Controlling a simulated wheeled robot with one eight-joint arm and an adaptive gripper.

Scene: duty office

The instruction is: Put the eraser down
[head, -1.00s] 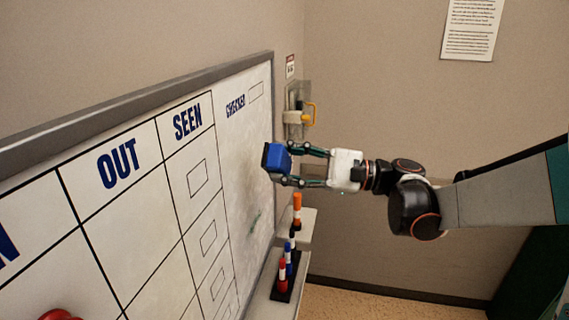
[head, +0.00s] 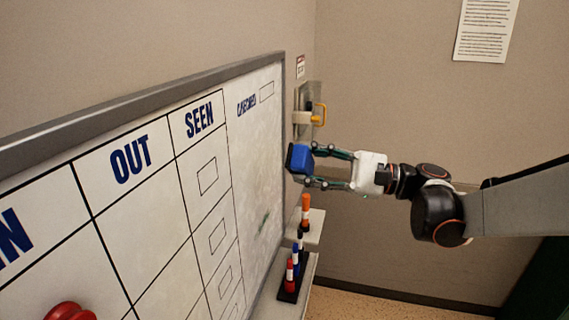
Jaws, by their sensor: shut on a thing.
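The eraser (head: 299,158) is a blue block held at the tips of my gripper (head: 309,167). My gripper is shut on it, one finger above and one below in the picture. The eraser is in front of the right edge of the whiteboard (head: 258,190), above the markers. I cannot tell whether it touches the board. The eraser's far side is hidden.
Several markers (head: 291,270) stand in a dark holder on the pale ledge (head: 310,240) below the board. A red round object (head: 70,311) is on the board at lower left.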

